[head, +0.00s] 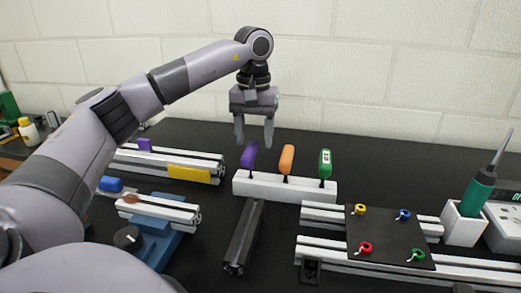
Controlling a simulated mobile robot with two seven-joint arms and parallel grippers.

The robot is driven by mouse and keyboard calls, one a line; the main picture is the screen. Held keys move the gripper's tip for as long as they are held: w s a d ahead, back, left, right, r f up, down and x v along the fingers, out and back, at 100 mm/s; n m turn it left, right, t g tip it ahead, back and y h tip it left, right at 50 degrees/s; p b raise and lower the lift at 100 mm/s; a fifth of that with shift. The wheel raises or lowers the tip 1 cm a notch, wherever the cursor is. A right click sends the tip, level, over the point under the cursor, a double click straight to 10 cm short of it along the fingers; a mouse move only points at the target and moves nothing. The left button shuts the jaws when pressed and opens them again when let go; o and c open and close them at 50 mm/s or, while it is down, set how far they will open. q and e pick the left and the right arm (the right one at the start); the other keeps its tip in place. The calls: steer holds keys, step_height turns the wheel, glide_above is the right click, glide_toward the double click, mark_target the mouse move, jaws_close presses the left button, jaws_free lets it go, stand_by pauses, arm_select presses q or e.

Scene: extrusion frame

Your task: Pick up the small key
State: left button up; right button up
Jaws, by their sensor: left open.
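A white holder block (305,190) stands on the black bench and holds three upright keys in a row. They have a purple handle (249,155), an orange handle (287,159) and a green handle with a white label (325,163). I cannot tell from their look which is the small key. My left gripper (254,141) is open and empty, pointing down, with its fingertips close to the top of the purple handle in the picture. Whether it touches the handle I cannot tell. My right gripper is not in view.
A dark extrusion bar (243,238) lies in front of the holder. Silver extrusions with a yellow block (189,174) and a blue vise (155,240) are at left. A black plate with coloured rings (388,238) and a green-handled tool (478,192) are at right. A brick wall stands behind.

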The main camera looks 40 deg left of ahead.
mark_target(249, 149)
arm_select(q)
steer(key=f, duration=0.4)
steer(key=s+f, duration=0.1)
steer(key=f, duration=0.1)
steer(key=shift+s+a+f, duration=0.1)
steer(key=shift+a+f, duration=0.1)
steer(key=shift+a, duration=0.1)
steer(key=shift+f, duration=0.3)
steer(key=c, duration=1)
